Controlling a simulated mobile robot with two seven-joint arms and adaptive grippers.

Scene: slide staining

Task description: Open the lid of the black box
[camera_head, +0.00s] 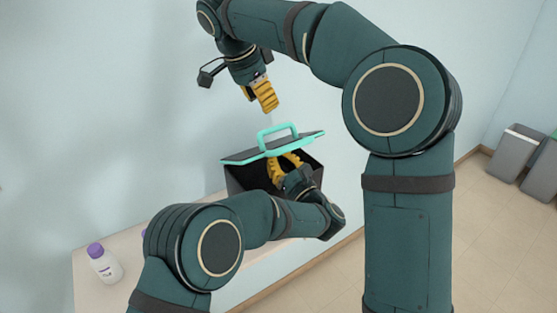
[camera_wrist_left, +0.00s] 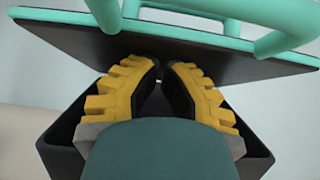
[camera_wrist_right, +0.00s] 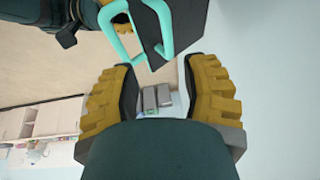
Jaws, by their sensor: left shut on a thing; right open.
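The black box (camera_head: 240,182) stands on the table against the wall. Its dark lid (camera_head: 246,155), with teal edge and teal handle (camera_head: 278,136), is raised and tilted over the box, with a dark gap below it. My left gripper (camera_head: 282,163) is at the box opening under the lid. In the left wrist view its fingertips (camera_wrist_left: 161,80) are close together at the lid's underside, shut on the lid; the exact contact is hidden. My right gripper (camera_head: 265,100) is open and empty above the handle. In the right wrist view the handle (camera_wrist_right: 137,45) lies beyond its fingers.
A white bottle with a purple cap (camera_head: 104,263) stands on the light table (camera_head: 88,286) at the lower left. Another purple cap is partly hidden behind my left arm. Grey bins (camera_head: 515,152) stand on the floor at the far right. The wall is close behind the box.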

